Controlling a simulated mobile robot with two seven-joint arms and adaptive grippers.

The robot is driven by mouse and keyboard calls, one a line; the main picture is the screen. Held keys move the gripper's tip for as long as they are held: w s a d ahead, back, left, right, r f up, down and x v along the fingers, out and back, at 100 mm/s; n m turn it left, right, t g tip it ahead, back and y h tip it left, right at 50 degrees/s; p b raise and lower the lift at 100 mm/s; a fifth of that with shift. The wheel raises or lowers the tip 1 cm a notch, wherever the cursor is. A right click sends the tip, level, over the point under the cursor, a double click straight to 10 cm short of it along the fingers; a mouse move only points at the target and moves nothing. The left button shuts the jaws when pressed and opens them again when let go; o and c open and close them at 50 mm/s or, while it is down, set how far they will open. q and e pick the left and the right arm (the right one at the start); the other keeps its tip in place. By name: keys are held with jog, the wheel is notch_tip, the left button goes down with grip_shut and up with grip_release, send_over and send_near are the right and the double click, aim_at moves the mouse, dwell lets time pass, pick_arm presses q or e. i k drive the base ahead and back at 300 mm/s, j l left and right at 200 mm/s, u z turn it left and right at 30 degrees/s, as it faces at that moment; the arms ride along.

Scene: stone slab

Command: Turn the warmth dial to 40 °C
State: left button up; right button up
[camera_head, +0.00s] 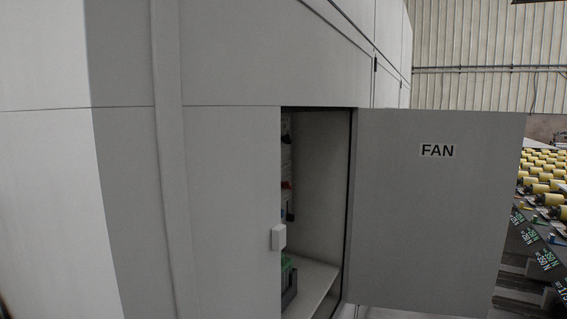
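No warmth dial shows in the head view, and no temperature marking can be read. A tall grey cabinet (225,200) fills the left and middle. Its door (430,225), labelled FAN (437,151), stands open to the right. Inside the opening, a narrow strip of the interior shows a pale shelf (314,284), a small red item (286,185) and a green item (287,265) at the left edge. The rest of the interior is hidden behind the left front panel. Neither of my grippers is in view.
A small white block (279,237) sticks out at the opening's left edge. The open door juts out to the right. Behind it, a rack holds many yellow rolls (545,172). A corrugated wall (480,50) stands at the back.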

aim_at(286, 139)
jog(key=k+l+z, duration=0.15)
jog(key=l+z, duration=0.15)
jog(key=i+l, duration=0.75)
jog(key=i, duration=0.15)
